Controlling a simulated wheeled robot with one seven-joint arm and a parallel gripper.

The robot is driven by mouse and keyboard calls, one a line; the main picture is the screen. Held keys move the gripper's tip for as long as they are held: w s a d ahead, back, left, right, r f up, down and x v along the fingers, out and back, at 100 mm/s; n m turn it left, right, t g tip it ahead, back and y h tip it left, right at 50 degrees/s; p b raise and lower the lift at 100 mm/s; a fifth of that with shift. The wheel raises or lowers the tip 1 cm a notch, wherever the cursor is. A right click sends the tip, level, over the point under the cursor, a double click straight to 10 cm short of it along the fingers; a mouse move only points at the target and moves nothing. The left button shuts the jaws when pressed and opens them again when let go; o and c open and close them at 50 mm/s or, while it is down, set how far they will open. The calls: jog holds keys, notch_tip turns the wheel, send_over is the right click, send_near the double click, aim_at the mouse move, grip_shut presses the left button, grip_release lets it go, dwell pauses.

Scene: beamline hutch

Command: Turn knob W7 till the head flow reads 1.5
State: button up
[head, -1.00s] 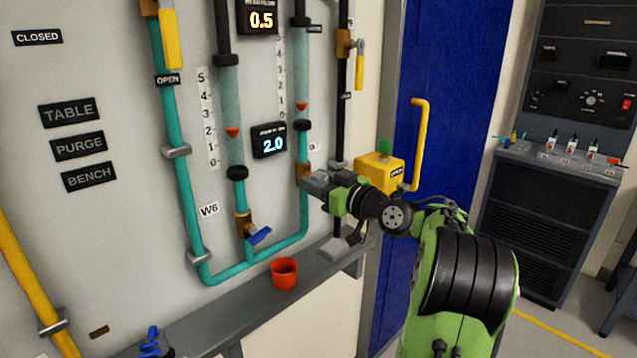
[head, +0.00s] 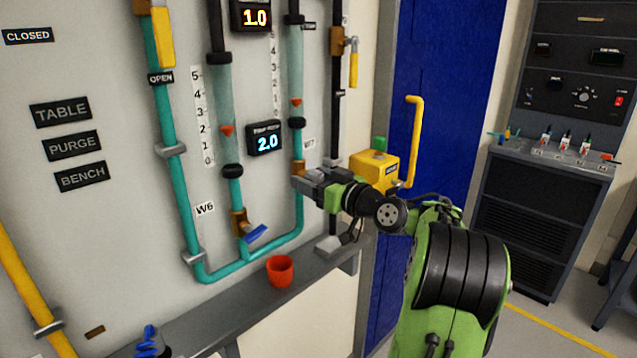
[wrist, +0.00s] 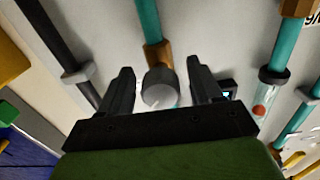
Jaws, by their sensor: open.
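Knob W7 (wrist: 160,92) is a round grey knob on a brass valve body below a teal tube, seen in the wrist view. My gripper (wrist: 162,88) is open, with one dark finger on each side of the knob; I cannot tell if either touches it. In the head view my gripper (head: 304,182) is at the brass valve under the right flow tube (head: 296,65) and hides the knob. The W7 label (head: 309,142) is just above. The upper display (head: 255,18) reads 1.0 in orange; its caption is illegible. The right tube's red float (head: 296,101) sits low.
A lower display (head: 267,143) reads 2.0 in blue. Valve W6 with a blue handle (head: 256,234) is to the left. A red cup (head: 280,270) stands on the grey ledge (head: 240,308) below. A yellow box (head: 372,170) is behind my wrist.

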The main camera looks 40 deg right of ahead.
jog(key=s, duration=1.5)
jog(key=shift+s+d, duration=0.2)
jog(key=shift+s, duration=0.15)
